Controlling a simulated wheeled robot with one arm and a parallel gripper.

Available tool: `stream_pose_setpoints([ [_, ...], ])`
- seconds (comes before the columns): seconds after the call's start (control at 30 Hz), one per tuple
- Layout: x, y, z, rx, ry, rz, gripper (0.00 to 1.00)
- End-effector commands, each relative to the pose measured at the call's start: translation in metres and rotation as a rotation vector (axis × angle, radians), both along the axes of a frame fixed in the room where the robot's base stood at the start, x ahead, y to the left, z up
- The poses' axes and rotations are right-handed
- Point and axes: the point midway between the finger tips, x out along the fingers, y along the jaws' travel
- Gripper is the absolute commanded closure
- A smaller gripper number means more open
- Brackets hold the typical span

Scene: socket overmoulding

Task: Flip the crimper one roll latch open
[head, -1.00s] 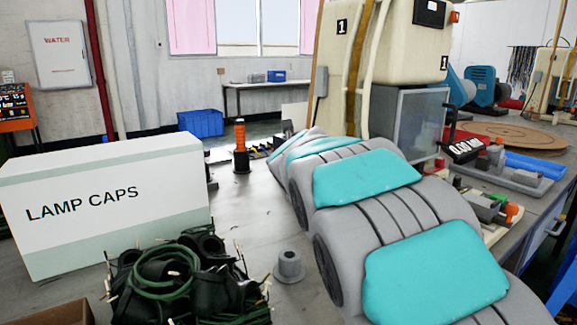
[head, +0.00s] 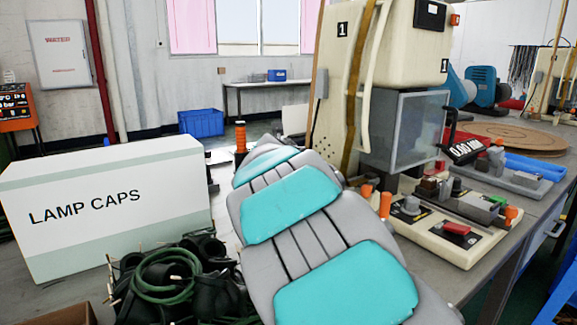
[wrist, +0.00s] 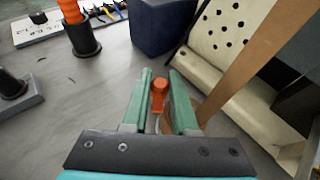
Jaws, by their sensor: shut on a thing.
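Crimper one is the tall cream machine marked 1 (head: 400,45) in the head view, with a clear guard (head: 405,130) on its front. Its cream side with round holes (wrist: 222,35) fills the right of the wrist view. My gripper (wrist: 161,78) has green fingers closed around a small orange part (wrist: 158,92), which looks like the roll latch. The part sits low between the fingers, and its lower end and mount are partly hidden. I cannot tell the latch's angle. In the head view my arm hides the gripper and the latch.
A control panel (head: 440,235) with a red button and orange knobs is right of my arm. An orange-topped post (wrist: 80,30) and a dark blue block (wrist: 162,25) stand beyond the fingers. The LAMP CAPS box (head: 100,210) and black sockets with green cable (head: 165,280) are left.

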Motion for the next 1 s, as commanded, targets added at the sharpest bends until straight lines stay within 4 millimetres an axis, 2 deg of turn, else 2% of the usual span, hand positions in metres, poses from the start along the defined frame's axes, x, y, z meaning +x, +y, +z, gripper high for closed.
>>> stream_pose_setpoints([
  [0.5,0.0030,0.0082,0.0015,0.001,-0.002,-0.287,1.00],
  [1.0,0.0031,0.0088,0.0003,0.001,-0.002,-0.359,1.00],
])
